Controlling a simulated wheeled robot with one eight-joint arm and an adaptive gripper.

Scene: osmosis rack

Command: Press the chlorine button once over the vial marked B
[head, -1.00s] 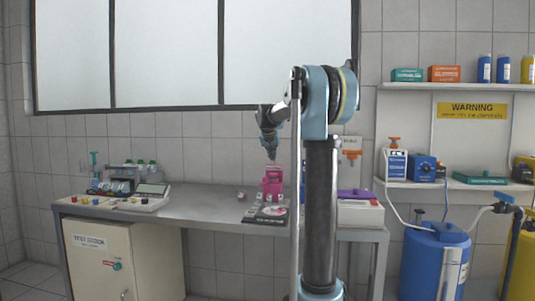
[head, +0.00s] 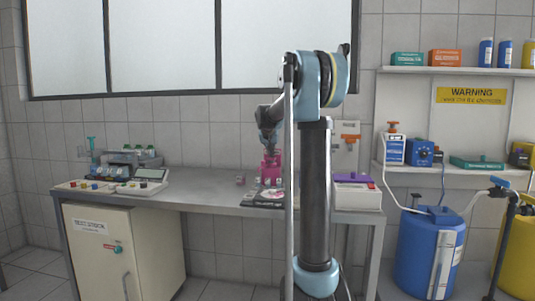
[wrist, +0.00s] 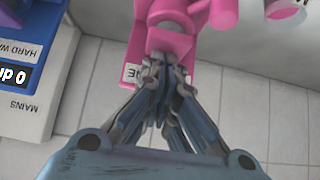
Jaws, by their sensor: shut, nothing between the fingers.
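The pink dispenser (head: 271,172) stands on the bench beside several small vials (head: 265,183). It also shows in the wrist view (wrist: 165,42), with a white label of which only the ending "NE" is legible. My gripper (head: 269,150) is shut and empty, pointing down at the top of the dispenser. In the wrist view its fingertips (wrist: 158,60) overlap the dispenser's pink edge. I cannot tell whether they touch it. The button is not clearly distinguishable, and the letters on the vials are too small to read.
In the wrist view a blue and white object (wrist: 25,75) marked "HARD WA" and "MAINS" lies at left. A purple-topped white box (head: 357,194) is at right.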

